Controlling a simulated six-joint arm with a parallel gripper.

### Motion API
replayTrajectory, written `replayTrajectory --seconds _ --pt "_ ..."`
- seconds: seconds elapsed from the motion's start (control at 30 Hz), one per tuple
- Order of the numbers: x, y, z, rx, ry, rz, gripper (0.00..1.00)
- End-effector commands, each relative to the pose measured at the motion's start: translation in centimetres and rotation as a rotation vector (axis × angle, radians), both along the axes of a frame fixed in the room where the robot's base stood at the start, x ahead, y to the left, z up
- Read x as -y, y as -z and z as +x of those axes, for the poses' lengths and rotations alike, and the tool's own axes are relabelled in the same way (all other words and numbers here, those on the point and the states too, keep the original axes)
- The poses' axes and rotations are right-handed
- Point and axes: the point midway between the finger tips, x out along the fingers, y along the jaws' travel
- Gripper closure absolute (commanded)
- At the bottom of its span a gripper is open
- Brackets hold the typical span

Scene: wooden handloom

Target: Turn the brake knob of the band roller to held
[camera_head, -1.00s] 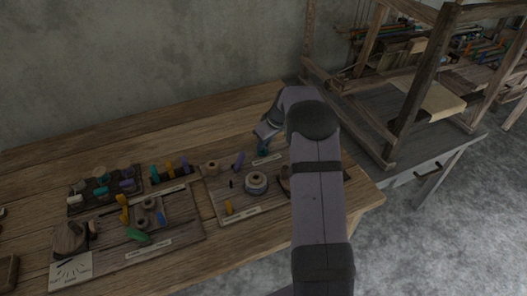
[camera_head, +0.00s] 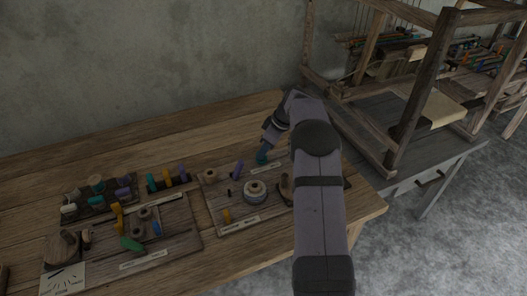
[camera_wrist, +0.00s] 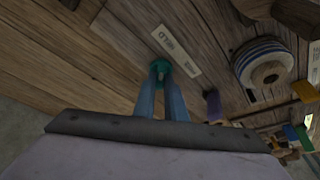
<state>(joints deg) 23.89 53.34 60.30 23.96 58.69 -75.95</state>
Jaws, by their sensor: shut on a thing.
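The brake knob (camera_wrist: 161,67) is a small teal round piece on the wooden board in the wrist view. My gripper (camera_wrist: 160,74) reaches down to it with two blue fingers, and their tips are shut on it. A pale label (camera_wrist: 177,50) with the word HELD lies just beside the knob. In the head view my gripper (camera_head: 262,157) is at the board's back right, and its tips and the knob are hard to tell apart. The band roller (camera_wrist: 264,63), wound with blue and white band, stands to the right in the wrist view; it also shows in the head view (camera_head: 255,191).
A purple peg (camera_wrist: 214,106) stands near my fingers in the wrist view. A yellow peg (camera_head: 227,215) stands at the board's front. A second board (camera_head: 178,243) with several coloured pieces lies left. The wooden loom frame (camera_head: 411,95) stands behind at right.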

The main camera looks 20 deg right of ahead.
Motion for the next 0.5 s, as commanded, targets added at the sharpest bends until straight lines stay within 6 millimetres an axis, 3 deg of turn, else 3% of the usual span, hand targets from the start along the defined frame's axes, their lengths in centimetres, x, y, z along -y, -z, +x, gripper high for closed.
replayTrajectory --seconds 0.13,0.17,0.23,0.5 --pt "0.03 -0.05 0.0 0.001 -0.003 -0.003 1.0" --pt "0.03 -0.04 0.0 0.001 -0.003 -0.003 0.84" --pt "0.03 -0.04 0.0 0.001 -0.002 -0.002 0.7" --pt "0.01 -0.03 -0.01 0.0 -0.001 -0.002 0.7"
